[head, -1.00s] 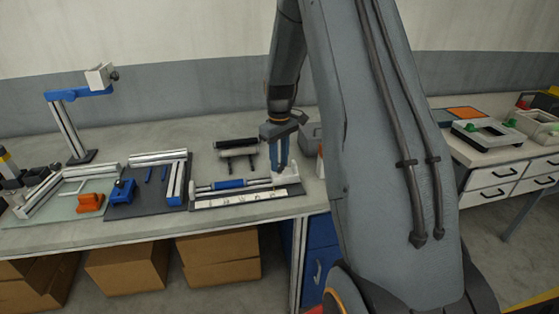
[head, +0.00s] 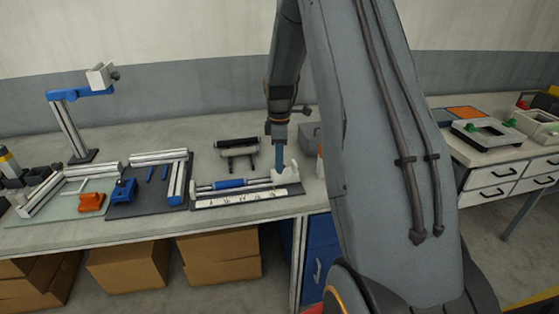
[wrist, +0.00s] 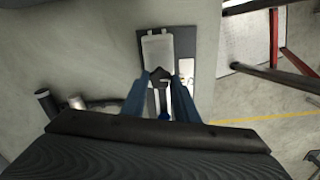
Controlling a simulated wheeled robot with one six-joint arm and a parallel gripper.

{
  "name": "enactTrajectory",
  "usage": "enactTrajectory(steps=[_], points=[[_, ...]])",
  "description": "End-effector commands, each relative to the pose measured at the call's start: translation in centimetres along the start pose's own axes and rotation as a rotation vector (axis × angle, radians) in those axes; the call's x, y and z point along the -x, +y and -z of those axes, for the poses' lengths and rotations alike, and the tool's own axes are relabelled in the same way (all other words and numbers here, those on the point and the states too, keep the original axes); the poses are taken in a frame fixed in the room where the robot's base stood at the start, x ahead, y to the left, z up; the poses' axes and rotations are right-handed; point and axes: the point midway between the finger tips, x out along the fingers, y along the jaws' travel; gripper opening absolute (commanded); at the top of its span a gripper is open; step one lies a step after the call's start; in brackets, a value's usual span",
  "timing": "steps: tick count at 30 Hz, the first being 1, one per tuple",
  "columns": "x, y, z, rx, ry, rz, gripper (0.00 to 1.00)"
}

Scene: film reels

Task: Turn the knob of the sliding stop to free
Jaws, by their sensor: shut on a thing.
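The sliding stop is a pale block (head: 291,173) at the right end of a rail with a blue handle-like part (head: 230,184), on a dark base on the bench. In the wrist view the pale block (wrist: 158,47) lies just beyond my fingertips. My gripper (head: 280,172) points down at the block, its blue fingers seen edge-on. In the wrist view my gripper (wrist: 160,80) is shut on a small dark knob (wrist: 160,73), one finger on each side. In the head view the knob is hidden by the fingers.
A white scale strip (head: 240,197) runs along the base's front. A black roller-like tool (head: 236,144) lies behind the rail. A grey box (head: 311,135) stands close to the right of my gripper. Frames and an orange block (head: 91,202) lie to the left.

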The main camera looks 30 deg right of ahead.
Motion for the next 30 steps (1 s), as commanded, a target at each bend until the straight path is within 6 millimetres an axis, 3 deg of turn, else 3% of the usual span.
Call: enactTrajectory(steps=[19,20,22,23,30], points=[[0.22,0.2,0.04,0.051,0.001,-0.006,0.05],[0.23,0.2,0.03,0.051,0.001,-0.006,0.3],[0.21,0.19,0.03,0.051,0.001,-0.005,0.42],[0.19,0.17,0.03,0.051,0.001,-0.005,0.46],[0.09,0.07,0.01,0.05,0.0,-0.002,0.46]])
